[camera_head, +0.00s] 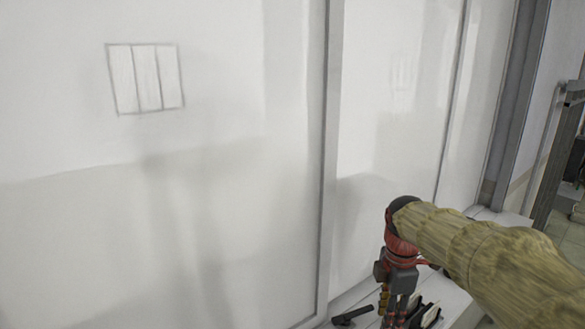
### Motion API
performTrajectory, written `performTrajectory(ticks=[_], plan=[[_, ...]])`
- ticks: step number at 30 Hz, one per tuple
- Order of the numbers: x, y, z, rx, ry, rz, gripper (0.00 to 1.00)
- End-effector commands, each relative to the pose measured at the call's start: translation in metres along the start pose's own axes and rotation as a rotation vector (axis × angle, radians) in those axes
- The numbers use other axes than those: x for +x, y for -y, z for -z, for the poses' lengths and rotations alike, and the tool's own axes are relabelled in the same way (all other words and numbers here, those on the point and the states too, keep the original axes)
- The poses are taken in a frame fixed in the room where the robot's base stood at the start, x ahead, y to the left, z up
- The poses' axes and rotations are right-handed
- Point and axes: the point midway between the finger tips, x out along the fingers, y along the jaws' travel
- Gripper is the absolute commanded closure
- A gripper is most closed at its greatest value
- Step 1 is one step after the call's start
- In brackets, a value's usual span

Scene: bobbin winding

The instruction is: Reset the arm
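My arm (500,265), with a wood-like brown surface, reaches in from the lower right. My gripper (394,305) hangs from its red and black end and points down in front of the white panels. Its fingertips run close to the bottom edge of the picture, so I cannot tell whether it is open or shut. I cannot see clearly whether anything is between the fingers.
White wall panels (230,210) with grey uprights (328,150) fill the left and middle. A white ledge (455,300) runs below them. A small black object (352,315) and dark items with white parts (428,314) lie near my gripper. A dark metal frame (556,155) stands right.

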Motion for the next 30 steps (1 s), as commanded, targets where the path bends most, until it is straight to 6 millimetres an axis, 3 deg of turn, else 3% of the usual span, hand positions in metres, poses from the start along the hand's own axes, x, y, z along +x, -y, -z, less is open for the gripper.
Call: performTrajectory(ticks=[6,11,16,21,30], plan=[[0.018,0.01,0.001,0.282,0.0,0.006,0.68],[0.032,0.034,0.004,0.618,-0.004,-0.017,0.68],[0.059,0.073,0.011,1.005,-0.033,-0.073,0.68],[0.098,0.122,0.019,1.358,-0.102,-0.147,0.68],[0.166,0.191,0.03,1.619,-0.241,-0.253,0.68]])
